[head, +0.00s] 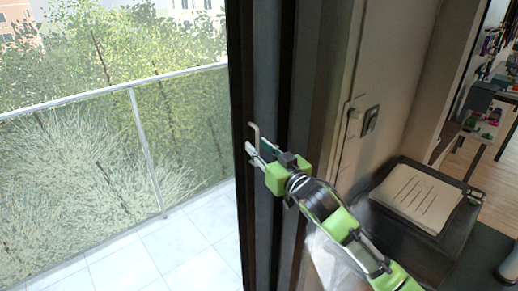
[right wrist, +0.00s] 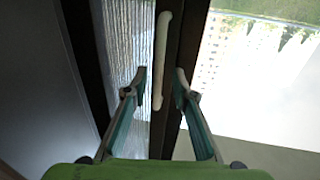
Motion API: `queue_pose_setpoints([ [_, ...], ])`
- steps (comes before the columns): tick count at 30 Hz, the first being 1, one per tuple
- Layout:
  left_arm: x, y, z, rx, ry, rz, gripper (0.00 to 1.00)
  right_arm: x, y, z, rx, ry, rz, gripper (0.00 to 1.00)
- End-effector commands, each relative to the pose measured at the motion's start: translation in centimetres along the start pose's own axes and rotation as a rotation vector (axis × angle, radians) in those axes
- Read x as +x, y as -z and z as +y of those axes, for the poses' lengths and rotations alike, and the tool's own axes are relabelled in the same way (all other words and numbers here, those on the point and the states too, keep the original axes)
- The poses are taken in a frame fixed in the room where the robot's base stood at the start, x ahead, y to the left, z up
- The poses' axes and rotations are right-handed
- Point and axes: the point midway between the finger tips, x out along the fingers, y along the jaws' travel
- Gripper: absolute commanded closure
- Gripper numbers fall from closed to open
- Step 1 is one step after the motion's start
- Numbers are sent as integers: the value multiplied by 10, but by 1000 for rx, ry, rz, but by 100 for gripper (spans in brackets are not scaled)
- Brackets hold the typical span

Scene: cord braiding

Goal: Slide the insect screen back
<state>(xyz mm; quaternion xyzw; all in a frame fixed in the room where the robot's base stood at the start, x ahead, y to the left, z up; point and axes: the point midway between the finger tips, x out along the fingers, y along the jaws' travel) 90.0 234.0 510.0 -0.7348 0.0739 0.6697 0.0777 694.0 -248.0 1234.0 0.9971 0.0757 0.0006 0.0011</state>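The insect screen shows in the right wrist view as a pale, finely pleated panel (right wrist: 124,50) left of a dark upright frame (right wrist: 172,120). A pale upright bar handle (right wrist: 162,55) is on this frame; it also shows in the head view (head: 254,131). My right gripper (head: 259,150) is at the handle's lower part. In the right wrist view my right gripper (right wrist: 160,73) is open, one finger on each side of the handle, with gaps on both sides. I cannot tell how deep the handle sits between the fingers. My left gripper is not in view.
A balcony with pale floor tiles (head: 165,250) and a railing (head: 148,150) lies left of the frame, with trees behind. To the right are a beige door (head: 395,75) with a dark latch (head: 370,120) and a dark stand bearing a pale board (head: 418,195).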

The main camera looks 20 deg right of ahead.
Motion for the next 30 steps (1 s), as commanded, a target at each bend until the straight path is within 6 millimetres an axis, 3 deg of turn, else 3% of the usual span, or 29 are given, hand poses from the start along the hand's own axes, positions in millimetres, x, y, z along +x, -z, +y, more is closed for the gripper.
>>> queue_pose_setpoints([
  [11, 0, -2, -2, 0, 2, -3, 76, -10, -2, -1, 1, 1, -2, 75],
  [24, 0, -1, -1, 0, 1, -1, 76, -90, -2, 0, -1, 1, -3, 75],
  [30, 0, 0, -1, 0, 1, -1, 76, -112, -1, 0, 0, 0, -2, 75],
])
